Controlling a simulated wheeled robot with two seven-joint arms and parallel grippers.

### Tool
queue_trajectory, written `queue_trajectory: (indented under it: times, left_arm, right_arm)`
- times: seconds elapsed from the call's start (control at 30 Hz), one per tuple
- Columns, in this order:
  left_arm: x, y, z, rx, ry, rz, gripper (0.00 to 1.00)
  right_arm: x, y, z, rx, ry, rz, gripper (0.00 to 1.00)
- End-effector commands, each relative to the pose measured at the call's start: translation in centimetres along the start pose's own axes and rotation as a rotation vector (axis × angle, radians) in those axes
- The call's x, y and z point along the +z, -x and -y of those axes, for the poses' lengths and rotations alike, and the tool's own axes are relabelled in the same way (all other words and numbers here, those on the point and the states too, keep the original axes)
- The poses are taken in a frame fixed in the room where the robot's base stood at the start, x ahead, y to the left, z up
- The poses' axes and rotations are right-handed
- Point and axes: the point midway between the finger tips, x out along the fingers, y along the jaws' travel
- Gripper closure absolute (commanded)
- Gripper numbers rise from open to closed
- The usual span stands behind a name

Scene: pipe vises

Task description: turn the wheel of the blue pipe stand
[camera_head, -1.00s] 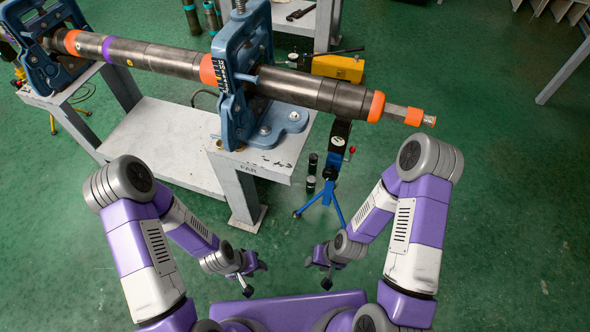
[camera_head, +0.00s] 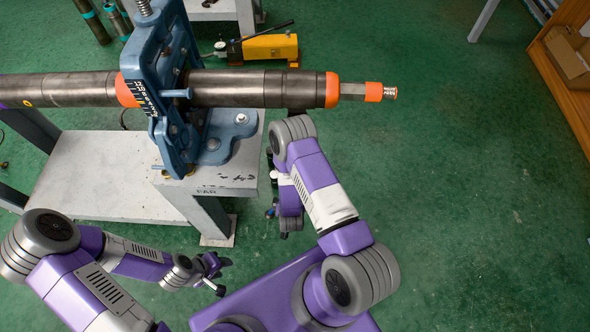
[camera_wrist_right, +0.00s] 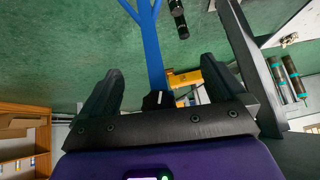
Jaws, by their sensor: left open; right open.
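The blue pipe stand (camera_wrist_right: 152,45) shows in the right wrist view as a blue post with splayed legs toward the top of the picture. Its lower end in that picture meets a black part by my gripper's palm. In the head view my right arm hides most of the stand; a small blue bit (camera_head: 270,212) shows beside the arm. I cannot make out its wheel in either view. My right gripper (camera_wrist_right: 160,65) is open, with the blue post seen between its fingers; contact cannot be told. My left gripper (camera_head: 216,272) is open and empty, low in the head view.
A long grey pipe (camera_head: 240,88) with orange bands lies through a blue vise (camera_head: 165,90) on a white bench (camera_head: 95,185). A yellow pump (camera_head: 270,47) stands behind. Floor at right is clear before a wooden shelf (camera_head: 560,85).

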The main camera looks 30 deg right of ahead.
Motion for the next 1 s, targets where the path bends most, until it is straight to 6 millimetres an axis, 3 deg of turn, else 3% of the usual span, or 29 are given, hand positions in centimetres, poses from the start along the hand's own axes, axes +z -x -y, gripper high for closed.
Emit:
queue_trajectory:
  times: [0.03,0.13,0.3,0.4,0.57,1.0]
  left_arm:
    - [-0.1,-1.3,0.5,0.0,0.0,0.0,0.57]
    - [-0.1,-2.4,0.9,0.0,0.0,-0.001,0.57]
    - [-0.2,-3.7,1.4,0.0,0.0,-0.001,0.57]
    - [-0.2,-4.1,1.5,0.0,0.0,-0.001,0.57]
    - [-0.3,-4.4,1.6,0.0,0.0,-0.001,0.57]
    - [-0.3,-6.2,2.3,0.0,0.0,-0.002,0.57]
  right_arm:
    - [-0.2,-2.4,-0.8,0.036,0.017,-0.122,0.03]
    - [-2.4,-4.4,-2.2,0.09,0.047,-0.382,0.03]
    - [-4.9,-4.6,-2.5,0.111,0.115,-0.729,0.03]
    - [-5.5,-4.0,-2.3,0.105,0.142,-0.851,0.03]
    - [-6.3,-3.8,-2.1,0.1,0.16,-0.932,0.03]
    - [-11.3,-7.4,-2.2,0.1,0.158,-0.933,0.03]
